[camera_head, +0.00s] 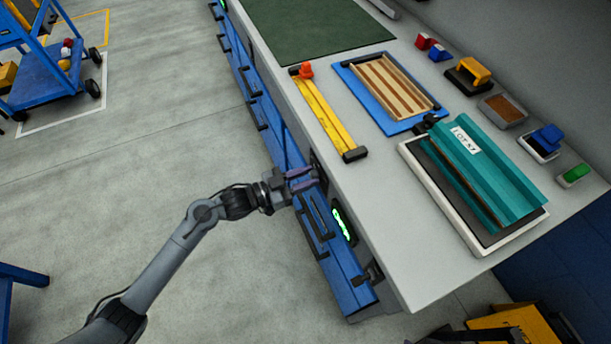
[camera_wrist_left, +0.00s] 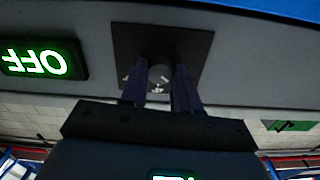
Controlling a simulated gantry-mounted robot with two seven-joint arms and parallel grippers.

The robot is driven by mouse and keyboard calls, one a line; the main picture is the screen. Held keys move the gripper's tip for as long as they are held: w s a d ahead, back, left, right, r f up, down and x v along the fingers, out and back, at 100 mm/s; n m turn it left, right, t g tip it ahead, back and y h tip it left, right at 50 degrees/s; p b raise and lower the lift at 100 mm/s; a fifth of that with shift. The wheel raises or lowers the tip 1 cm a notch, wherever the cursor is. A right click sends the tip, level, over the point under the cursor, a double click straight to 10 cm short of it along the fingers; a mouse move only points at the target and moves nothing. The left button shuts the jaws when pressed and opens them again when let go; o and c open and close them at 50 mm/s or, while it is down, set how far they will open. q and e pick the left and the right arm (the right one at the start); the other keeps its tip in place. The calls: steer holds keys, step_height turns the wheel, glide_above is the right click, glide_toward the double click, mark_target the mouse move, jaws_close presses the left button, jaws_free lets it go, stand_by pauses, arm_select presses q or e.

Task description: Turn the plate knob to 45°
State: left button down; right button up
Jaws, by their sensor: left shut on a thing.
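My left gripper (camera_head: 303,180) reaches the front face of the workbench from the left. In the left wrist view its two dark fingers (camera_wrist_left: 160,92) are shut on the plate knob (camera_wrist_left: 160,76), which is mostly hidden between them. The knob sits on a square black backing plate (camera_wrist_left: 190,45) with small white marks near the fingers. The knob's angle cannot be read. A display (camera_wrist_left: 45,58) beside it reads OFF, upside down in this view. It also shows as a green-lit display (camera_head: 342,224) in the head view. My right gripper is not in view.
The bench top (camera_head: 365,190) carries a teal panel (camera_head: 480,170) on a white-rimmed tray, a yellow bar (camera_head: 328,115), a blue board (camera_head: 352,80) with wooden strips, and several small blocks. Blue drawers with handles (camera_head: 318,215) line the bench front.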

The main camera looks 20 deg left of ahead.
arm_select(q)
steer(key=m+p, duration=0.1)
steer(key=m, duration=0.9)
steer(key=shift+m, duration=0.3)
stand_by(0.4)
steer(key=c, duration=0.8)
jaws_free()
steer(key=shift+s+a, duration=0.1)
steer(key=shift+p+v, duration=1.45)
steer(key=shift+v, duration=3.85)
